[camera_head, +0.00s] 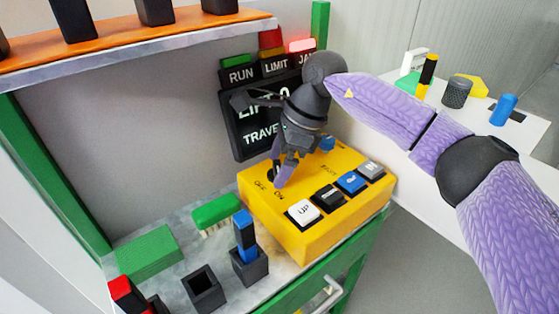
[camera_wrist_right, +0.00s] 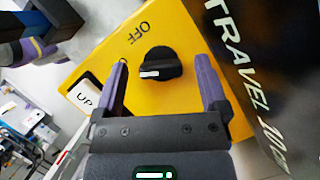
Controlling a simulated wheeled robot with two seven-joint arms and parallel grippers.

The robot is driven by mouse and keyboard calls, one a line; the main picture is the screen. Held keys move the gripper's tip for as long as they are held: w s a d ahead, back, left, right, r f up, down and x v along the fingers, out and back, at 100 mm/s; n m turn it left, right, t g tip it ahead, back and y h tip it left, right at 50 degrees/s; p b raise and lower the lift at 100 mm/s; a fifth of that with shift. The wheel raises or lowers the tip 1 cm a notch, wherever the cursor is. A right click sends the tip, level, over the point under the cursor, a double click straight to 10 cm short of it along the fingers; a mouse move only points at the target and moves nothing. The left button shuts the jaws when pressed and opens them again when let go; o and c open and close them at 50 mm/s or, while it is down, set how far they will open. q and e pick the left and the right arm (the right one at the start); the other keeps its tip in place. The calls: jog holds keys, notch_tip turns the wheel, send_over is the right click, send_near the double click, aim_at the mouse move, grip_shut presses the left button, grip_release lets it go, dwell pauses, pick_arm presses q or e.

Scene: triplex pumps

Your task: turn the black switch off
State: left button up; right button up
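The black switch (camera_wrist_right: 158,66) is a round knob with a white pointer mark, on top of the yellow control box (camera_head: 330,224). In the right wrist view its mark points left, away from the OFF label above it. In the head view the switch (camera_head: 271,173) is partly hidden behind my right gripper (camera_head: 280,172). My right gripper (camera_wrist_right: 163,74) is open, with one purple finger on each side of the knob and visible gaps between. I cannot tell how far the fingertips are above the box. My left gripper is not in view.
The box also carries a white UP button (camera_head: 304,212) and several other buttons. A green brush (camera_head: 215,212), green block (camera_head: 147,252) and black holders (camera_head: 203,289) stand to the left. A dark sign (camera_head: 262,122) is behind; an orange shelf (camera_head: 130,39) is above.

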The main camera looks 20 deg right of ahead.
grip_shut()
jog(key=shift+r, duration=0.1)
jog(key=shift+r+m+t+p, duration=0.1)
jog(key=shift+m+t+p, duration=0.2)
jog(key=shift+m+p, duration=0.65)
jog(key=shift+s+m+t+p, duration=0.1)
jog(key=shift+m+t+p, duration=0.4)
jog(key=shift+m+p, duration=0.65)
jog(key=m+p, duration=0.1)
jog(key=m, duration=0.1)
jog(key=m+t+h+p, duration=0.1)
jog(key=m, duration=0.1)
jog(key=shift+a+m+h, duration=0.1)
jog(key=shift+m+h, duration=0.2)
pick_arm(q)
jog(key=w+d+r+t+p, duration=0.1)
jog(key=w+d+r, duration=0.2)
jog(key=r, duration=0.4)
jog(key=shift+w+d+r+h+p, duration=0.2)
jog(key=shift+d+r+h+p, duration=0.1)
pick_arm(e)
jog(key=shift+m+t+h, duration=0.4)
jog(key=shift+m+h, duration=0.2)
jog(key=shift+m, duration=0.9)
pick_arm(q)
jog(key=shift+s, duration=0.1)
pick_arm(e)
jog(key=shift+o, duration=0.4)
grip_release()
